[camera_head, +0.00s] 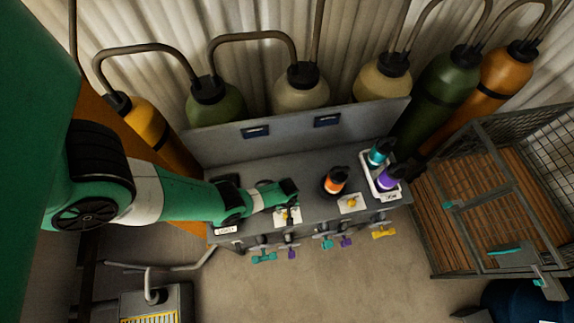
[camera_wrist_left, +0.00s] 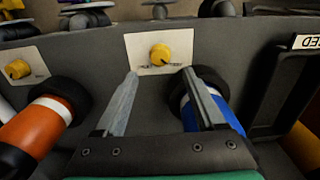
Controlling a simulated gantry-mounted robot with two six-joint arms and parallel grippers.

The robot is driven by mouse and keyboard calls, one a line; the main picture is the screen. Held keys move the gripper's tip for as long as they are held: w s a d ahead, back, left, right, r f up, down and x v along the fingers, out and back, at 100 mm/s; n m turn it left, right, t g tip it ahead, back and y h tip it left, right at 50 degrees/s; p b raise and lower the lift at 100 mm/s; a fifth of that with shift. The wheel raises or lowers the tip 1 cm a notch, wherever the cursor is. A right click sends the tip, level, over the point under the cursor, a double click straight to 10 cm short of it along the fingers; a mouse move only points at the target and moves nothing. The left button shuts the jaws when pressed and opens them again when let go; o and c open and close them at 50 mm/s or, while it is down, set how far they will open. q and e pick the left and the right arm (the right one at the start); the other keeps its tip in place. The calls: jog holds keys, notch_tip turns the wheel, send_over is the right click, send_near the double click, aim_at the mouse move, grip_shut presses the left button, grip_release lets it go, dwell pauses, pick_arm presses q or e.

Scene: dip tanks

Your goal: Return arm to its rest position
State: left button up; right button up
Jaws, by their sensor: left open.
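My left arm reaches in from the left in the head view, and its gripper (camera_head: 290,192) hangs over the grey bench (camera_head: 310,176). In the left wrist view the two fingers of the gripper (camera_wrist_left: 161,76) are apart, with a yellow knob on a white plate (camera_wrist_left: 159,55) beyond their tips. A blue cylinder (camera_wrist_left: 226,116) stands beside and partly behind the right-hand finger; I cannot tell whether they touch. Nothing shows held between the fingers. My right gripper is not in view.
An orange cylinder (camera_head: 335,181) stands right of my gripper. A white tray (camera_head: 368,187) holds a teal cylinder (camera_head: 378,153) and a purple cylinder (camera_head: 388,178). Tall gas cylinders (camera_head: 302,88) line the back. A wire cage (camera_head: 440,222) stands at right. Coloured valve handles (camera_head: 264,257) line the bench front.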

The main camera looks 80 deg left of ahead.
pick_arm(q)
notch_tip(320, 180, up, 4)
jog(key=shift+f+p, duration=0.1)
jog(key=shift+p, duration=0.95)
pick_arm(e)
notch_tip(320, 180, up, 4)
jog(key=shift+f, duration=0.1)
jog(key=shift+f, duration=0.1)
